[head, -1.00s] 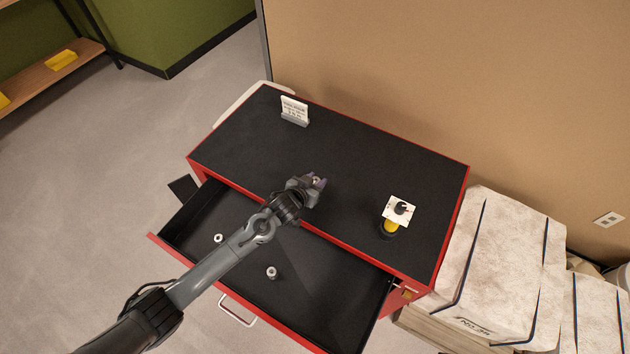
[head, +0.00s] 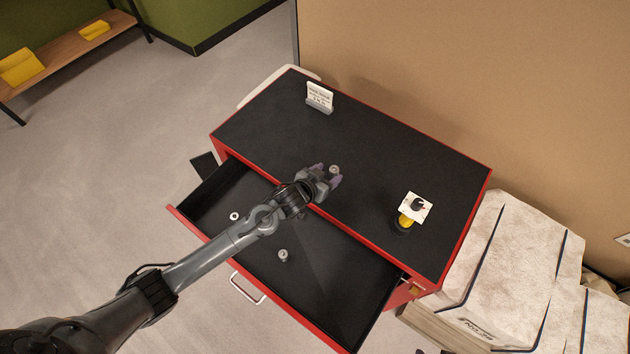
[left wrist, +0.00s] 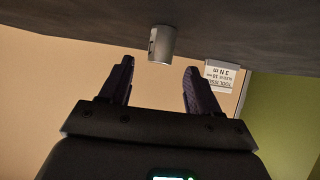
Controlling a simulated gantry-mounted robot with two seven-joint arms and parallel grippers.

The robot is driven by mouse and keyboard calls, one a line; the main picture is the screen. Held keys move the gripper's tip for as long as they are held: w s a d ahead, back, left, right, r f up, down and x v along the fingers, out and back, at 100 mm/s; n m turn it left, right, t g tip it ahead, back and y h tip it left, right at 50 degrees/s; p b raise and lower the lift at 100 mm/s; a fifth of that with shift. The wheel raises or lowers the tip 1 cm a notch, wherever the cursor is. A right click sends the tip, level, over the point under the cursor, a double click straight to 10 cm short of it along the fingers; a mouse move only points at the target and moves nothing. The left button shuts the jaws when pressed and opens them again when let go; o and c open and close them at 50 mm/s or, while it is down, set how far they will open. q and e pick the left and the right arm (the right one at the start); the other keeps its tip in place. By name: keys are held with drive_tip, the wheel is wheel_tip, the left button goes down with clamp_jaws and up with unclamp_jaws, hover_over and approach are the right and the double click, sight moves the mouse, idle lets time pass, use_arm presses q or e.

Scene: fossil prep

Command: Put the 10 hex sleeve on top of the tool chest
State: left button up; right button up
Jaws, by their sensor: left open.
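A small grey metal sleeve (head: 334,169) stands on the black top of the red tool chest (head: 400,150); I take it to be the 10 hex sleeve, though no size mark is readable. My left gripper (head: 328,176) is open, with its purple fingertips just short of the sleeve. In the left wrist view, which is upside down, the sleeve (left wrist: 161,45) rests on the chest top, ahead of and between the open fingertips (left wrist: 158,70), apart from both. My right gripper is not in view.
The chest's drawer (head: 330,290) is open below my left arm, holding a pale ring (head: 234,216) and a metal sleeve (head: 283,255). A small sign (head: 319,97) stands at the back left of the top. A white card on a yellow-and-black holder (head: 415,207) stands at right.

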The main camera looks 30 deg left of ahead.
use_arm(q)
drive_tip(key=v, duration=0.7)
drive_tip(key=shift+p, duration=0.3)
drive_tip(key=shift+s, duration=0.25)
drive_tip(key=s+a+r+g+y, duration=0.1)
drive_tip(key=s+g, duration=0.7)
drive_tip(key=s, duration=1.9)
drive_tip(key=shift+s+a+y, duration=0.3)
drive_tip(key=shift+y, duration=0.2)
